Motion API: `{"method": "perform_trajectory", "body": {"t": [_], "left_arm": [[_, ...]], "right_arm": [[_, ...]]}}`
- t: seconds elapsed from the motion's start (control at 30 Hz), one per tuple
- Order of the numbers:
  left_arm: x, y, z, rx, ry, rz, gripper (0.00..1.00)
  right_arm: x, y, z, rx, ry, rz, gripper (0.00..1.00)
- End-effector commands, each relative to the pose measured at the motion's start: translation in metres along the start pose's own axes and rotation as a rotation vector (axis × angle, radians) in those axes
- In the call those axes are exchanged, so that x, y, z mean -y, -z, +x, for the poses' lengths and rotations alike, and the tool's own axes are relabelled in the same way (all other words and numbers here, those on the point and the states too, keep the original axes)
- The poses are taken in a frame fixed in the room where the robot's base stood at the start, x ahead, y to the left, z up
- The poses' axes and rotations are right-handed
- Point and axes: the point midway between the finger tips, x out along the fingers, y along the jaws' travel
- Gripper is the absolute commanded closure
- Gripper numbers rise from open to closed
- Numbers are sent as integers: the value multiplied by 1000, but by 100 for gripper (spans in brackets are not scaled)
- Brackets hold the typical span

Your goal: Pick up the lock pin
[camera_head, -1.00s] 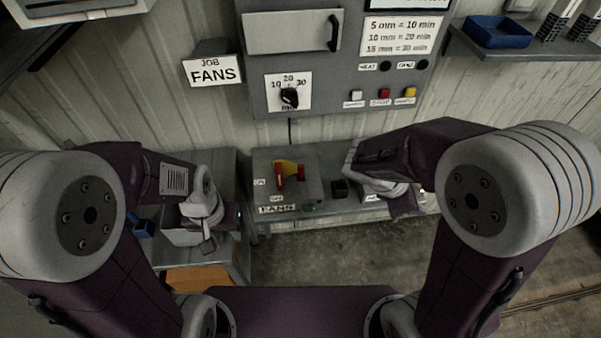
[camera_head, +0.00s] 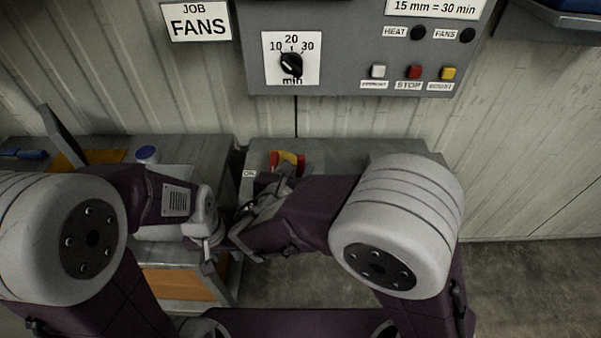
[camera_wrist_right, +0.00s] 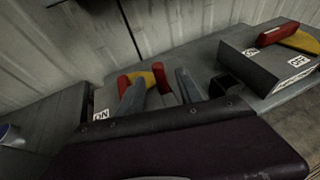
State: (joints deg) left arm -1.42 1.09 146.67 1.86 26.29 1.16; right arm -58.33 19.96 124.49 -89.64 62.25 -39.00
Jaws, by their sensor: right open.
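I cannot surely make out the lock pin in either view. A grey switch box (camera_head: 318,158) on the bench carries a red and yellow handle (camera_head: 290,158). My right gripper (camera_wrist_right: 160,90) is open, with its two grey fingers in front of the red and yellow handle (camera_wrist_right: 145,78) in the right wrist view. The handle shows between and beyond the fingers, and nothing is seen held. In the head view the right arm hides part of the box front. My left gripper (camera_head: 208,246) hangs at the left bench's front edge; its jaws are too small to read.
In the right wrist view, another grey box (camera_wrist_right: 262,75) with a red and yellow handle stands at the right, next to a small black block (camera_wrist_right: 226,86). A blue-topped cup (camera_head: 147,155) stands on the left bench. The control panel (camera_head: 350,60) is on the wall.

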Motion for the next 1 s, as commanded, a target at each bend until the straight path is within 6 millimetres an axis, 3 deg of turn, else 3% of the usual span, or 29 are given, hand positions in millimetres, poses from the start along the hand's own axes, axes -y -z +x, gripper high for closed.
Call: {"method": "perform_trajectory", "body": {"t": [0.3, 0.57, 0.7, 0.73, 1.0], "left_arm": [[0, -1, 7, 0, 0, 0, 64], [0, -1, 7, 0, 0, 0, 64], [0, -1, 7, 0, 0, 0, 64], [0, -1, 7, 0, 0, 0, 64], [0, -1, 7, 0, 0, 0, 64]], "right_arm": [[-2, -2, 48, 0, 3, 1, 57], [-2, -3, 52, -1, 1, 1, 57], [-2, -3, 51, -1, 1, 1, 96], [-2, -3, 51, -1, 1, 1, 100], [-2, -3, 51, -1, 1, 1, 100]]}}
